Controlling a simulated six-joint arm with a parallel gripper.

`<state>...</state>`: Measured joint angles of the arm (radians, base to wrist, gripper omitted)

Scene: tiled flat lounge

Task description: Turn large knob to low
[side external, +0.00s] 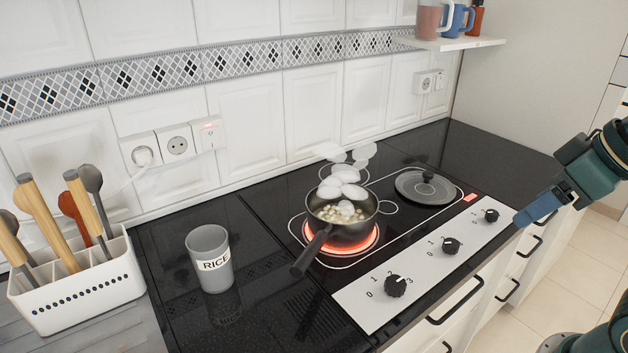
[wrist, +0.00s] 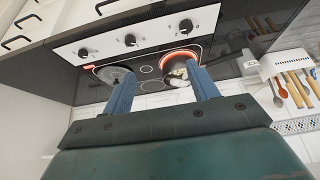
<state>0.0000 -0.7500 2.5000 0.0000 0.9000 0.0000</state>
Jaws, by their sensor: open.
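The large black knob (side external: 395,286) is at the near end of the white control panel (side external: 358,310), with printed numbers around it; its pointer setting is too small to read surely. It also shows at the upper right of the wrist view (wrist: 186,26), which looks upside down. A middle knob (side external: 451,246) and a smaller far knob (side external: 491,216) sit on the same panel. My gripper (side external: 519,217) is at the right, beyond the panel's far end and apart from all knobs. Its blue fingers (wrist: 163,70) are apart and empty in the wrist view.
A dark pan (side external: 342,228) with pale pieces and steam stands on a glowing red burner (side external: 372,242), its handle toward the front. A lid (side external: 426,187) lies on the back right. A rice cup (side external: 210,259) and utensil holder (side external: 80,287) stand left. Drawer handles (side external: 455,303) stick out in front.

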